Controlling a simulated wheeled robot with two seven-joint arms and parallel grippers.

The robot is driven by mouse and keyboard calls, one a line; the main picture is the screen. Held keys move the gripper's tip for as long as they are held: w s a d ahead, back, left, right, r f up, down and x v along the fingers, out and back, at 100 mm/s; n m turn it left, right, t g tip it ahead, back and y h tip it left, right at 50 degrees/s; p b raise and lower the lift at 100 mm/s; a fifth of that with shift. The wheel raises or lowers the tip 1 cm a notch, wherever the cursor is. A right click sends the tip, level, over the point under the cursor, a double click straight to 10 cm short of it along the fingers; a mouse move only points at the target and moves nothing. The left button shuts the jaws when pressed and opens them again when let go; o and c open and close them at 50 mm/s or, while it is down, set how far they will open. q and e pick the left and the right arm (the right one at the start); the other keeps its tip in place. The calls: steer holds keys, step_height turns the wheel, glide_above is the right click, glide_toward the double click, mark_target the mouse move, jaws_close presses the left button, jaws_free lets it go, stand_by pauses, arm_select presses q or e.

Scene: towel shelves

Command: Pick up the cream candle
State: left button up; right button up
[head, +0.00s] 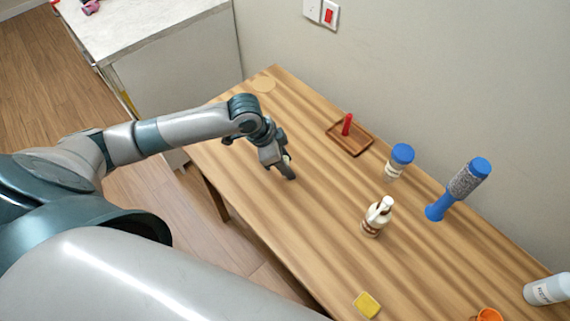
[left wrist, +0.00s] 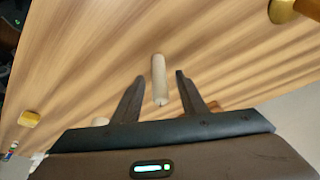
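The cream candle (left wrist: 159,78) is a slim pale cylinder in the left wrist view, lying in line with the gap between my left fingers. In the head view only a small cream bit (head: 287,158) shows beside the fingers, the rest hidden by the gripper. My left gripper (head: 287,170) points down over the left part of the wooden table. In the left wrist view the left gripper (left wrist: 155,84) is open, with a visible gap on each side of the candle. I cannot tell how high the fingers are above the table. My right gripper is not in view.
On the table (head: 300,225) stand a brown tray (head: 350,148) with a red item (head: 347,124), a blue-capped jar (head: 400,158), a pump bottle (head: 376,217), and a blue-and-grey bottle (head: 459,188). A yellow sponge (head: 367,304) lies at the front edge. A wall runs behind.

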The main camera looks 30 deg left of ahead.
arm_select(q)
steer(key=shift+x, duration=1.35)
steer(key=shift+c, duration=0.6)
jaws_close()
